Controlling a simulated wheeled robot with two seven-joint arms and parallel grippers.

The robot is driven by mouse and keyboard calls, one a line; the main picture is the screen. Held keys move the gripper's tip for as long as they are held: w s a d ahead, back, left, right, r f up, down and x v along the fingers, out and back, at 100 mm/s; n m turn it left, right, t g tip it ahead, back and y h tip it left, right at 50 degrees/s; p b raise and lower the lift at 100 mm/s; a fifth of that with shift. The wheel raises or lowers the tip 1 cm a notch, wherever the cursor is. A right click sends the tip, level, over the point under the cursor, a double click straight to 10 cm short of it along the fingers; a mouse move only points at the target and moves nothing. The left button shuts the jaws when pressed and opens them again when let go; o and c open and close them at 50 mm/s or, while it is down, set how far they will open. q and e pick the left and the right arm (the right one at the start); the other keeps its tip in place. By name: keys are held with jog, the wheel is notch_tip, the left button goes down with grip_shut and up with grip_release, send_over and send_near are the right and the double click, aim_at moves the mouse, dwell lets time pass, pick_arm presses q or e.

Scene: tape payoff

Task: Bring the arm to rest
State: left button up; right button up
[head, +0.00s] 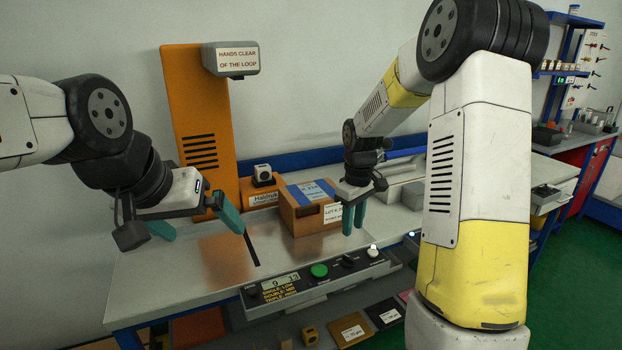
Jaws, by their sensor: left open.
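My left gripper (197,222) is open, with its teal fingers spread wide and nothing between them. It hangs over the left part of the grey workbench (150,280), in front of the orange upright panel (197,110). My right gripper (354,216) points down just right of an orange-brown box (309,208) with a blue strip on top and a white label. I cannot tell whether it touches the box. Its fingers show nearly in line, so their opening is unclear. I see nothing held in it.
A sign (237,58) reads "HANDS CLEAR OF THE LOOP". A control panel (319,270) with a green button and display runs along the bench's front. Small packets (350,329) lie below. A blue rack and red cabinet (592,175) stand at right. The bench's left front is clear.

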jog(key=s+r+m+t, duration=0.3)
jog(key=s+r, duration=0.7)
jog(key=r, duration=0.2)
jog(key=s+a+r+m+t+y, duration=0.1)
jog(key=s+r+m, duration=0.1)
jog(key=s, duration=0.4)
jog(key=s+a+r+m+t+y, duration=0.1)
jog(key=s+r+m, duration=0.1)
jog(key=s, duration=0.5)
jog(key=shift+s+r+t, duration=0.25)
jog(key=shift+r+t, duration=0.05)
jog(key=shift+r, duration=0.15)
jog(key=shift+a, duration=0.1)
